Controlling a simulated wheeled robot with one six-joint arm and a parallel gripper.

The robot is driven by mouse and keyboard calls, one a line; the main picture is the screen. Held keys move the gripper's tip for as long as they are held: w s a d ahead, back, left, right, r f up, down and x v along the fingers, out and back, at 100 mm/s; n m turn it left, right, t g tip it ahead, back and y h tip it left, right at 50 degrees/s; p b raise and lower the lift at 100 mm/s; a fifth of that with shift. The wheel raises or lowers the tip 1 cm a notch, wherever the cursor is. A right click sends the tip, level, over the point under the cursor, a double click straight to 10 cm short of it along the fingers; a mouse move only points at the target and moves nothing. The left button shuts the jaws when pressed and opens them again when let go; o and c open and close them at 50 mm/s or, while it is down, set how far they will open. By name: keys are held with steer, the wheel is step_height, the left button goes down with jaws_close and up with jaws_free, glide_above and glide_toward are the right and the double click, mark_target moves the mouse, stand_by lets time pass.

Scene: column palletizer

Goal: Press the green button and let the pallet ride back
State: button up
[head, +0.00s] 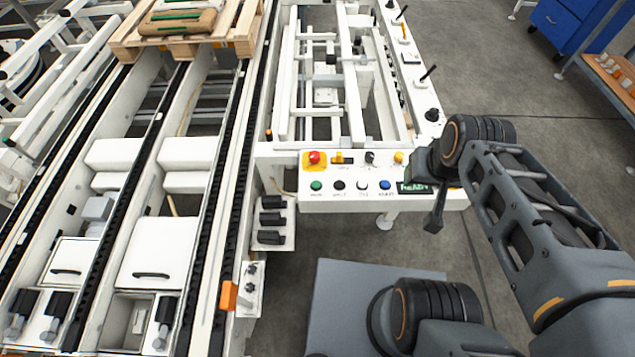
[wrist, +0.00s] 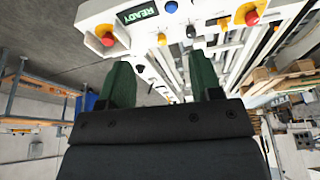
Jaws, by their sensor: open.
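The green button (head: 316,185) is at the left end of the lower row on the white control panel (head: 330,200). Black, white and blue (head: 385,184) buttons follow it to the right, then a display (head: 414,188) reading READY. My gripper (head: 433,224) is by the panel's right end, well right of the green button and apart from it. In the wrist view my gripper (wrist: 163,82) shows two dark green fingers spread apart with nothing between them; I cannot make out the green button there. The wooden pallet (head: 243,30) with sacks is at the far end of the conveyor.
A red knob (head: 314,158) on a yellow plate and a yellow button (head: 398,157) sit in the panel's upper row. Black levers stand on the frame behind. The near conveyor rails (head: 205,240) carry no load. A blue cabinet (head: 562,22) is at the back right.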

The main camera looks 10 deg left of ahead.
stand_by(0.4)
jaws_close()
stand_by(0.4)
stand_by(1.1)
